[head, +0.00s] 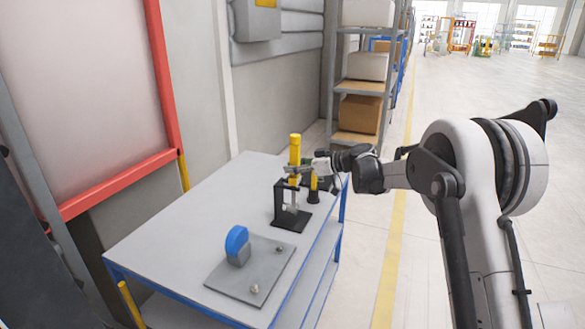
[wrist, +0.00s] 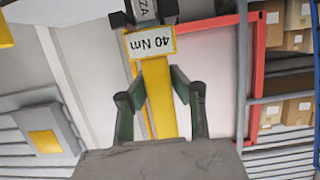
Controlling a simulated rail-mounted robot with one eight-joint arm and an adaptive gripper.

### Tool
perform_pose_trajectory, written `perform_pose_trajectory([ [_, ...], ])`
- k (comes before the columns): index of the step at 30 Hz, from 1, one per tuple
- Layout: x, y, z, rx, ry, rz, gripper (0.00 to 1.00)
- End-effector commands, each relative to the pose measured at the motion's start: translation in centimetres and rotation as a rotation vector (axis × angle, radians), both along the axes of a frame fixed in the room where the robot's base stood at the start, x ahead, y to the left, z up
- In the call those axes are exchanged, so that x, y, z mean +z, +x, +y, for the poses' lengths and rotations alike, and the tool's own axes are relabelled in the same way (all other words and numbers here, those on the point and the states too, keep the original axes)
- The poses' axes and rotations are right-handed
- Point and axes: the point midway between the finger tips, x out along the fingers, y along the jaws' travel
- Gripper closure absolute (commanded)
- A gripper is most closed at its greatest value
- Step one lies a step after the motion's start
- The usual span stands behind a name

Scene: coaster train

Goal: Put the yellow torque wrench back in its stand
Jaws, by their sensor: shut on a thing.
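The yellow torque wrench (head: 294,147) is upright over the black stand (head: 290,221) on the table. In the wrist view the wrench (wrist: 158,90) carries a "40 Nm" label, seen upside down. My gripper (head: 294,172) comes in from the right and is shut on the wrench's yellow body. Its two fingers (wrist: 160,92) are on either side of the wrench in the wrist view. A grey lower part of the wrench shows inside the stand's frame. I cannot tell whether the wrench rests in the stand or hangs just above it.
A second yellow and black tool (head: 314,186) stands right behind the stand, partly hidden by my gripper. A grey plate (head: 232,279) with a blue rounded part (head: 237,240) lies at the table's near end. The table's (head: 180,225) left side is clear. Shelving (head: 357,90) stands behind.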

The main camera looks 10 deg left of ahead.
Motion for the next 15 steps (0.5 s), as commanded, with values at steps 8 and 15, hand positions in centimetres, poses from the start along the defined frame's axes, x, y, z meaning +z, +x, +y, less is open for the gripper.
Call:
perform_pose_trajectory([
  [8,-0.26,0.01,0.01,0.0,0.001,0.001,1.0],
  [15,-0.52,0.0,0.01,0.0,0.001,0.001,1.0],
])
